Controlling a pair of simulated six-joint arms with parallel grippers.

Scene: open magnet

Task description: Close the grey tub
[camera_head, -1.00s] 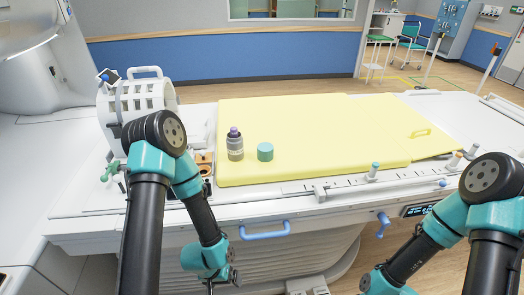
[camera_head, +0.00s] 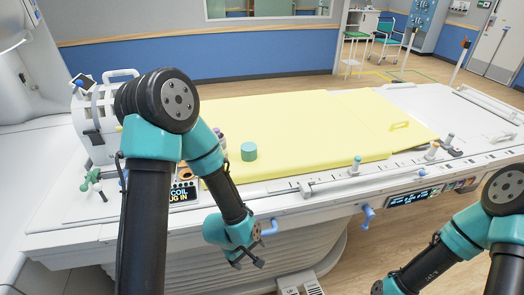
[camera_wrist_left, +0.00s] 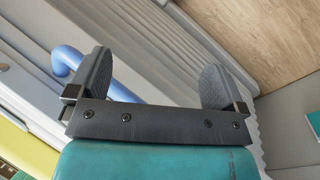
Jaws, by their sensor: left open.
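My left gripper (camera_head: 250,262) is low in front of the table's side, apart from both. In the left wrist view its fingers (camera_wrist_left: 157,80) are spread with nothing between them. My right arm is at the lower right, its gripper out of the picture.
The yellow pad (camera_head: 310,125) covers the middle of the white table and is mostly clear. A blue handle (camera_head: 367,216) juts from the table's front, and another is near my left gripper (camera_wrist_left: 70,62). A white coil (camera_head: 92,125) stands at the left.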

